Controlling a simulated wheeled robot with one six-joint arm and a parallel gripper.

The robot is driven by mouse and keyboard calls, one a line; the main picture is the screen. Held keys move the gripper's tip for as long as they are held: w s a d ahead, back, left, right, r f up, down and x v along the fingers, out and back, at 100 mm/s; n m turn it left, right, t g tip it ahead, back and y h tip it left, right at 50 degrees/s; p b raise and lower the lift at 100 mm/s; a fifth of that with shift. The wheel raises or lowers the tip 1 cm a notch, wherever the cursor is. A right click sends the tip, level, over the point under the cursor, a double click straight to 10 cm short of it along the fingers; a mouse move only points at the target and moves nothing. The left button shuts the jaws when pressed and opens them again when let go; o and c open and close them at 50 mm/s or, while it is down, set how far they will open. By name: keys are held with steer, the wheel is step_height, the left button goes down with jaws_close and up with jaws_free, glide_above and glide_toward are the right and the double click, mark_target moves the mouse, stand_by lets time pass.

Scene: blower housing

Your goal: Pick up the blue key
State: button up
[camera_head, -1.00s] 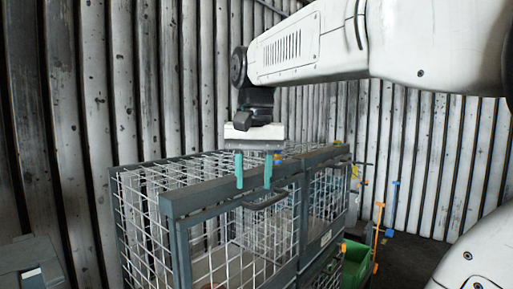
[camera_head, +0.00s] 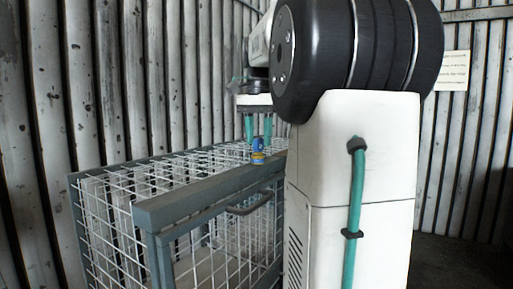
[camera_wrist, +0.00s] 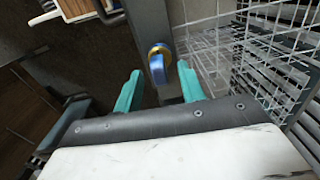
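The blue key (camera_head: 258,145) stands on the top frame rail of the wire cage, with a yellow ring at its base. In the wrist view the blue key (camera_wrist: 157,68) shows between and just beyond my two teal fingertips. My gripper (camera_head: 259,135) points down above the rail, with its fingers close to the key in the head view. In the wrist view my gripper (camera_wrist: 160,78) is open, with a clear gap between the fingers and nothing held. I cannot tell whether either finger touches the key.
The wire cage (camera_head: 195,210) has a grey frame and a dark handle (camera_head: 250,203) on its front below the rail. A corrugated wall (camera_head: 110,90) stands close behind it. A paper notice (camera_head: 453,70) hangs at the right. My arm hides the cage's right part.

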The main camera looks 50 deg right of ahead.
steer(key=shift+f, duration=0.75)
jaws_close()
steer(key=shift+r, duration=0.15)
